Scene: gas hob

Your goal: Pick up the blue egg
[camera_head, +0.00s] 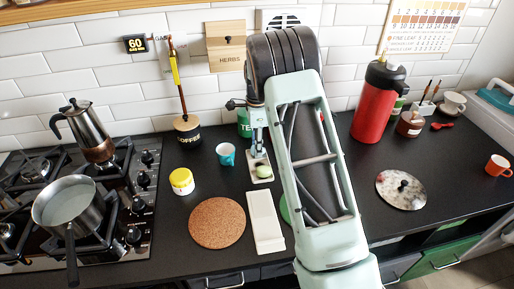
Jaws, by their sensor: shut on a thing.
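The egg (264,171), the blue egg of the task, looks pale green in this view. It is at the fingertips of my gripper, over a small white dish (256,180). My gripper (259,158) points down and is shut on the egg. The view is too small to tell whether the egg still touches the dish. My arm fills the middle of the view and hides the counter behind it.
A cork mat (217,222) and a white board (265,221) lie in front. A red flask (377,103) stands right of my arm. The hob with a pan (69,205) is left.

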